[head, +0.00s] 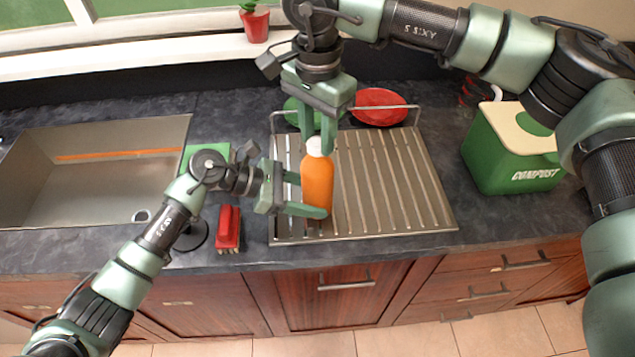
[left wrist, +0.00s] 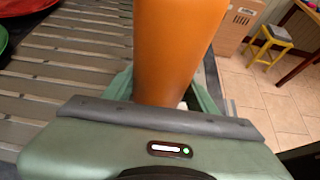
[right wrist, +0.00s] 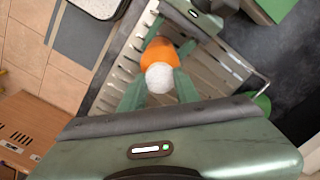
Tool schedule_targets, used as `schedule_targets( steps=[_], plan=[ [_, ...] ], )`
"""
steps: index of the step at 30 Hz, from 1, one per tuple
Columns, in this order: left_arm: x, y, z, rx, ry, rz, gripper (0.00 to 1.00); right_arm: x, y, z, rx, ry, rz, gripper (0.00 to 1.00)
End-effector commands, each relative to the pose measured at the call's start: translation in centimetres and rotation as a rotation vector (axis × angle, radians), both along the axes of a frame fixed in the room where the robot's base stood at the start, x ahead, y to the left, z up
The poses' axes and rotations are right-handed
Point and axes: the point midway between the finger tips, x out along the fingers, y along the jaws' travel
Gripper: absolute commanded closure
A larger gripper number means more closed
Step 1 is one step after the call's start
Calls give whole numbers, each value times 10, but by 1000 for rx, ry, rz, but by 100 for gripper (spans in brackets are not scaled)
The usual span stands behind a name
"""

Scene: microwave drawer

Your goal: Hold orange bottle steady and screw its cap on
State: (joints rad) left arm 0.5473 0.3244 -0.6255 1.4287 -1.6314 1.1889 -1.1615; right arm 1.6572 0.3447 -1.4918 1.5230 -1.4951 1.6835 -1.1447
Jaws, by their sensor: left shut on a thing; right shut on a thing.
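The orange bottle (head: 317,180) stands upright on the metal drying rack (head: 385,185). My left gripper (head: 308,196) comes from the left and is shut around the bottle's body. The orange body also fills the middle of the left wrist view (left wrist: 175,45). The white cap (head: 316,146) is at the bottle's top. My right gripper (head: 318,135) points down from above and is shut on the cap. In the right wrist view the white cap (right wrist: 159,77) sits between the fingertips over the orange bottle (right wrist: 160,52). The cap's threads are hidden.
A red plate (head: 380,106) and a green dish (head: 300,108) stand at the rack's back. A green compost bin (head: 512,150) is at right. The sink (head: 90,170) and a red brush (head: 228,229) are at left. The rack's right half is clear.

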Motion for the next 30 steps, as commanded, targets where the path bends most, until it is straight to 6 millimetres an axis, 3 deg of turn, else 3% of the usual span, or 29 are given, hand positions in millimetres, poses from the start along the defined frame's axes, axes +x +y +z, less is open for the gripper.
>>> schedule_targets(
  steps=[6, 14, 30],
  plan=[
    [0, 0, 0, 0, 0, 1, 100, 0, 0, 0, 1, 0, -261, 100],
    [0, 0, 0, 0, 0, 0, 100, 0, 0, 0, 0, -1, -458, 100],
    [0, 0, 0, 0, 0, 0, 100, 0, 0, 0, 0, 0, -1035, 100]
  ],
)
